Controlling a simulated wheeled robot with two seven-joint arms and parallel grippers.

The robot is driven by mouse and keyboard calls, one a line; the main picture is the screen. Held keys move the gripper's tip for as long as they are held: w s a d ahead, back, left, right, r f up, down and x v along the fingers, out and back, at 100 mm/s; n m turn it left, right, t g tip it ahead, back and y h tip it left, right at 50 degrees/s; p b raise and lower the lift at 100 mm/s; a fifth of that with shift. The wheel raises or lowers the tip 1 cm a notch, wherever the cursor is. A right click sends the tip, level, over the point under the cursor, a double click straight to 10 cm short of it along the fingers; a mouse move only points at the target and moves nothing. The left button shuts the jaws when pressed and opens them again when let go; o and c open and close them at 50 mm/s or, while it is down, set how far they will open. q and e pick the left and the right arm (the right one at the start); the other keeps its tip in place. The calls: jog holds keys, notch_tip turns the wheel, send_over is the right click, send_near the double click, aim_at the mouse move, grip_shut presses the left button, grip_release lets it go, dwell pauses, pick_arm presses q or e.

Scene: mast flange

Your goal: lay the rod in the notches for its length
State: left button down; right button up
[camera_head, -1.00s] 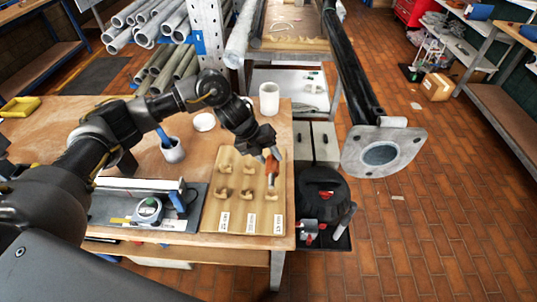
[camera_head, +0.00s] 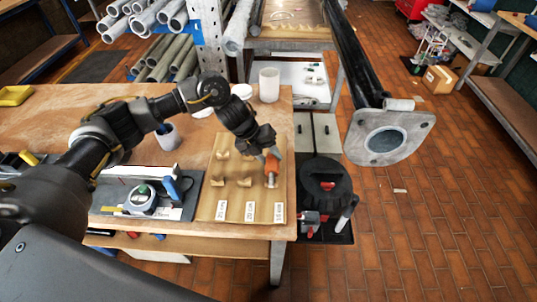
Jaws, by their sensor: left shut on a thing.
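A wooden board (camera_head: 209,205) with columns of raised notched blocks and white labels lies at the right end of the workbench. Left-column blocks (camera_head: 218,181) and middle-column blocks (camera_head: 246,181) look empty. My left gripper (camera_head: 270,160) points down over the right column, shut on a small orange and grey piece (camera_head: 271,180), which seems to be the rod seen nearly end-on. Its lower end is at the near right block, but I cannot tell whether it touches or rests in it. The gripper hides the far right block. My right gripper is not in view.
A mast with a grey flange (camera_head: 388,137) juts out right of the bench.

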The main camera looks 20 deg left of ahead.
pick_arm(q)
jog(key=shift+r, duration=0.1)
jog(key=c, duration=0.9)
grip_release()
jog(key=shift+o, duration=0.2)
jog(key=b+v, duration=0.2)
jog(key=v, duration=0.8)
jog(key=shift+a+r, duration=0.2)
jog(key=shift+r, duration=0.15)
